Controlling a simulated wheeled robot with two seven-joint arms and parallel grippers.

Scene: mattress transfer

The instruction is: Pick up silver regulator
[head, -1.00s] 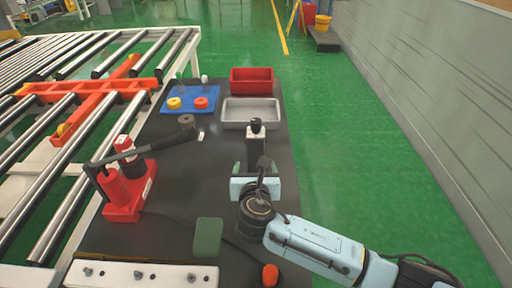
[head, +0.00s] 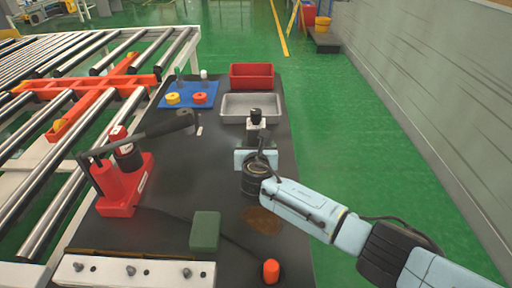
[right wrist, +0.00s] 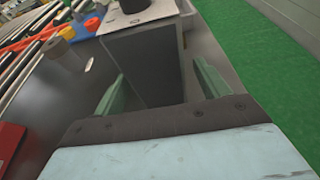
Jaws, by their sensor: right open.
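The silver regulator (head: 257,133), a grey box-like body with a black knob on top, stands upright on the dark table in front of the grey tray. My right gripper (head: 256,150) is open at its near side. In the right wrist view the regulator's grey body (right wrist: 146,65) fills the space between the two green fingers (right wrist: 160,82), one on each side. I cannot tell whether either finger touches it. In the head view the fingers are mostly hidden by the wrist. My left gripper is not in view.
A grey tray (head: 236,107) and a red bin (head: 252,75) stand behind the regulator. A blue board (head: 186,102) with yellow and red rings is at the back left. A red device (head: 123,189) stands at left. A green block (head: 204,231) and orange knob (head: 270,270) are nearer.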

